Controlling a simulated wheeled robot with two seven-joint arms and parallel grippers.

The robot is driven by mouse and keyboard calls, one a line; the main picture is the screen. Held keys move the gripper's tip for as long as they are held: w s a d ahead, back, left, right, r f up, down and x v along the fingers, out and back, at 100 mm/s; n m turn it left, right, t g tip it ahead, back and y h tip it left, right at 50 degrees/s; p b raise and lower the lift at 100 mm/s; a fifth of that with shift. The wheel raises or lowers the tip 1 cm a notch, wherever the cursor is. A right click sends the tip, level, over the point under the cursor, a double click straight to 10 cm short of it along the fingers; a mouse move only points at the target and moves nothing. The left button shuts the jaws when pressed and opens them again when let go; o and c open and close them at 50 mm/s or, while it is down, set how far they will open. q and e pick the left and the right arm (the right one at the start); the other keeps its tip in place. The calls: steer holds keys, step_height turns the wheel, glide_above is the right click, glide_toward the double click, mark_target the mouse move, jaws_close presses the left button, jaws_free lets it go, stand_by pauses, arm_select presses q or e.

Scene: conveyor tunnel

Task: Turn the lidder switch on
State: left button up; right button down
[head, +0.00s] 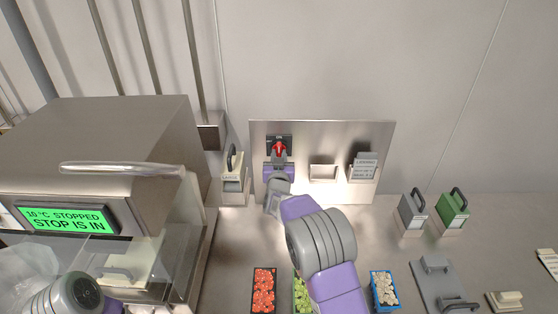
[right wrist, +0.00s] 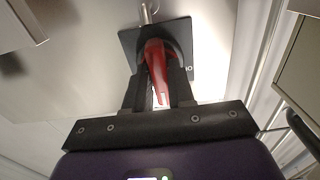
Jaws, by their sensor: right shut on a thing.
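The switch has a red handle (head: 279,148) on a dark plate (head: 287,138), mounted on the upright steel panel (head: 262,132). In the right wrist view the red handle (right wrist: 157,72) lies between the two dark fingers, in front of its black plate (right wrist: 184,36). An "O" mark shows at the plate's right side. My right gripper (head: 279,160) is shut on the red handle. The fingers hide part of the handle and plate, so I cannot tell the switch position for sure. My left gripper is not in view; only part of my left arm shows at bottom left.
A steel machine (head: 120,130) at left has a green display (head: 65,218) reading "10 °C STOPPED, STOP IS IN". Grey (head: 413,211) and green (head: 454,210) handled blocks stand at right.

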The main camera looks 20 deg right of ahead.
steer(key=shift+r, duration=0.1)
stand_by(0.3)
steer(key=c, duration=1)
jaws_free()
steer(key=shift+c, duration=0.2)
steer(key=v, duration=0.7)
steer(key=shift+s, duration=0.3)
steer(key=shift+a, duration=0.1)
